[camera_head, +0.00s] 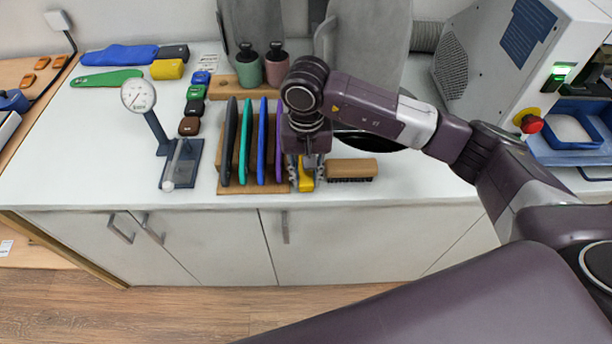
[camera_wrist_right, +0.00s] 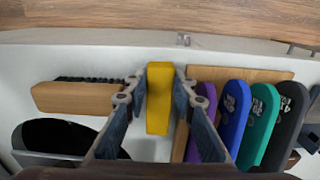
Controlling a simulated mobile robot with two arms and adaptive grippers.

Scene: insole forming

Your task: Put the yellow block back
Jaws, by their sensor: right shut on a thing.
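A yellow block (camera_wrist_right: 159,98) is upright between the fingers of my right gripper (camera_wrist_right: 157,100) in the right wrist view. The fingers are shut on its sides. In the head view, the yellow block (camera_head: 306,181) shows only in part below my right gripper (camera_head: 306,174), near the counter's front. It is just right of the wooden rack (camera_head: 283,188); whether it touches the counter is hidden. A second yellow block (camera_head: 167,69) lies at the back left beside a dark one. My left gripper is not in view.
The rack holds several upright insoles, the purple one (camera_wrist_right: 206,100) closest to the gripper. A wooden brush (camera_head: 351,169) lies close on the other side. A gauge stand (camera_head: 154,120) is at the left. The counter front right of the brush is clear.

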